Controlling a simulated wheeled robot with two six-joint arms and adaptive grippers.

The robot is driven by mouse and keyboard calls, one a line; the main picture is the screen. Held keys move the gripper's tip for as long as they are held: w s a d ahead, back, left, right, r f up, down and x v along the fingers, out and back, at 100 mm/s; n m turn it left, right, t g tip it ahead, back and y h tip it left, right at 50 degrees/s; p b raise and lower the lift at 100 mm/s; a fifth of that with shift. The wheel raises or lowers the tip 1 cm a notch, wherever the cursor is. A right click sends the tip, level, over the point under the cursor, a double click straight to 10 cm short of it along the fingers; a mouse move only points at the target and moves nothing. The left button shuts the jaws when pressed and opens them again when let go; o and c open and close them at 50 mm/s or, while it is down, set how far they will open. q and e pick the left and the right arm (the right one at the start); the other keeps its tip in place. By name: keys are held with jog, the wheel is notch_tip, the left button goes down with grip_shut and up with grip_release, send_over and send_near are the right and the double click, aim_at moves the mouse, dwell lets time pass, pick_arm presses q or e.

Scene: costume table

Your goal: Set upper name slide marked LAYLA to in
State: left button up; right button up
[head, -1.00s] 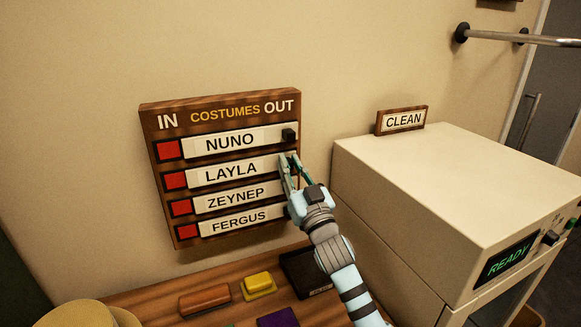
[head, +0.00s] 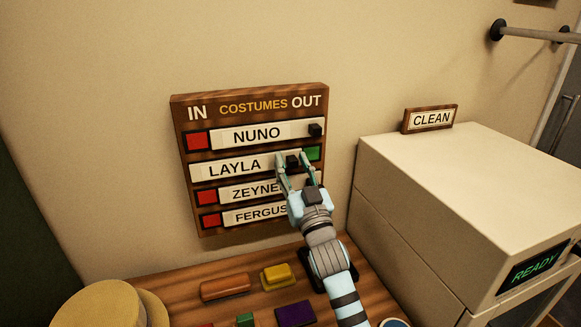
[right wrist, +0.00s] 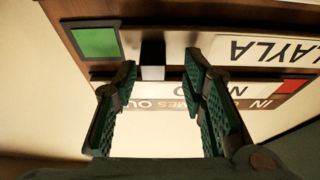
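The costume board (head: 250,88) hangs on the wall, with IN at left and OUT at right. The LAYLA name slide (head: 234,168) is at the left, IN end. Its red square is covered and a green square (head: 313,153) shows at its right. Its black knob (head: 292,163) stands between the fingers of my right gripper (head: 294,158). In the right wrist view the gripper (right wrist: 160,70) is open, with gaps beside the knob (right wrist: 152,58); the green square (right wrist: 95,42) and LAYLA lettering show upside down. My left gripper is not in view.
The NUNO (head: 257,134), ZEYNEP (head: 252,192) and FERGUS (head: 256,214) slides sit at the OUT end with red squares showing. My right gripper partly hides the lower two. A cream machine (head: 440,190) stands at right. A hat (head: 100,305) and several small items lie on the table below.

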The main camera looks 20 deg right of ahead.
jog(key=v, duration=1.2)
jog(key=shift+a, duration=0.1)
